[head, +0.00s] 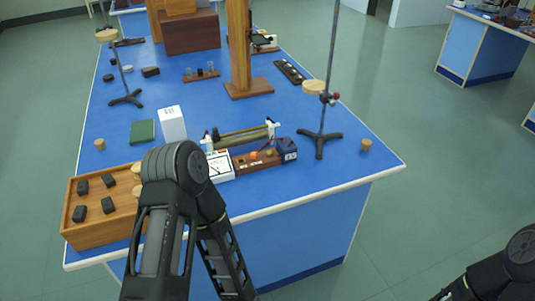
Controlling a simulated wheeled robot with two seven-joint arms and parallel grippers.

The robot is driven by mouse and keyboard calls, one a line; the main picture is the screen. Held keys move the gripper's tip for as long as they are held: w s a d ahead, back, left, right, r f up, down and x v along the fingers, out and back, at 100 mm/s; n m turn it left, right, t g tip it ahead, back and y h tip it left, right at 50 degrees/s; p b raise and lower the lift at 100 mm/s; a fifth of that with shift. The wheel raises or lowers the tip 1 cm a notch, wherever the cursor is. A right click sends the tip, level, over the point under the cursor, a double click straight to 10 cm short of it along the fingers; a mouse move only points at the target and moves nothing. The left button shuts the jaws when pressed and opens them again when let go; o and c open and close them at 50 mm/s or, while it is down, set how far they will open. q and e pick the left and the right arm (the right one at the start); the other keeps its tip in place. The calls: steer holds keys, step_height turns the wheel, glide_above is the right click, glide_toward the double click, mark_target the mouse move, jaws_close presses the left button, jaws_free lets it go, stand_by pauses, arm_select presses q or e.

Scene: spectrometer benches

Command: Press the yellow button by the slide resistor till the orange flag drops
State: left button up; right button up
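A small orange piece (254,155) and a small yellowish knob (270,153) show on the block. They are too small to tell whether the orange one is the flag, or whether it is up. My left arm bends in front of the bench, left of the block, and its gripper is out of view. My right arm shows only at the lower right corner, without its gripper.
A white meter (220,166) and a dark blue device (287,149) flank the block. A tall rod stand (320,135) rises to the right. A wooden tray (95,230) with black blocks, a white box (172,123) and a green book (142,131) are left. The bench's front right corner is mostly clear.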

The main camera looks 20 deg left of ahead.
stand_by(0.3)
arm_select(q)
jaws_close()
stand_by(0.3)
stand_by(1.2)
